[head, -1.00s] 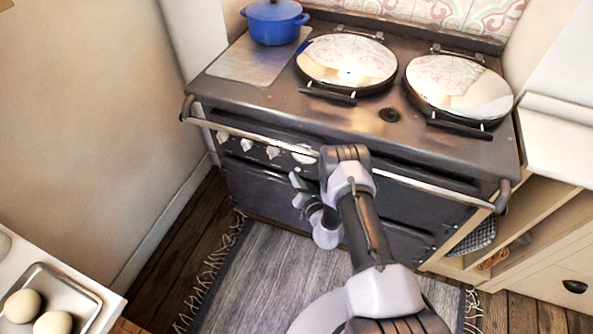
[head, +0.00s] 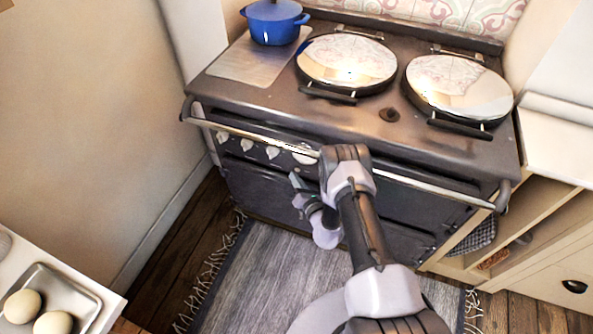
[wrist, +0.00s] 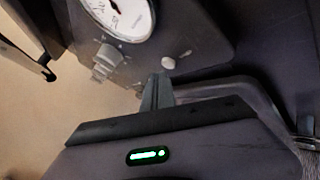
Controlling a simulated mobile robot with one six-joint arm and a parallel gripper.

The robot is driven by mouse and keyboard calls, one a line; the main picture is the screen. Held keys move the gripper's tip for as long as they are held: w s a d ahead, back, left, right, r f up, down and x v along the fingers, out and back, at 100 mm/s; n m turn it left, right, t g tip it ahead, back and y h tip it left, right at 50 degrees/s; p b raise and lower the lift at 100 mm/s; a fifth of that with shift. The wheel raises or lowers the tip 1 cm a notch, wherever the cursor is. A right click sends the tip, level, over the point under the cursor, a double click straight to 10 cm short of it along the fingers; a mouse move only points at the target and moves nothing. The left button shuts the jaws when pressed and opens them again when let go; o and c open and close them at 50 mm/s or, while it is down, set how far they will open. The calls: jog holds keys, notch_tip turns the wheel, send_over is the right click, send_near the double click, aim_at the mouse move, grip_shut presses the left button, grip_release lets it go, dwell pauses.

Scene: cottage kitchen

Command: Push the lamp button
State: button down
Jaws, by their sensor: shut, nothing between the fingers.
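In the wrist view, a small round pale button (wrist: 168,62) sits on the dark front panel of the stove, below and right of a white dial gauge (wrist: 124,14). It is the only button-like thing I see there; I see no lamp label. My gripper (wrist: 161,76) is shut and empty, its fingertips just below the button in the picture. I cannot tell whether they touch it. In the head view my gripper (head: 296,181) is partly hidden by my arm, close to the stove front (head: 262,187). The button is not distinguishable there.
A knob (wrist: 105,60) stands out left of the button. A metal rail (head: 250,136) runs along the stove's front edge, above the knobs. A blue pot (head: 274,22) and two round lids (head: 346,60) are on top. A grey rug (head: 262,275) lies before the stove.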

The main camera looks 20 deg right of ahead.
jog(key=shift+w+d+b, duration=0.25)
jog(key=shift+w+b, duration=0.15)
jog(key=shift+b, duration=0.05)
dwell(0.3)
jog(key=s+a+p, duration=0.2)
jog(key=s+a, duration=0.2)
jog(key=s, duration=0.1)
jog(key=shift+s, duration=0.3)
dwell(0.4)
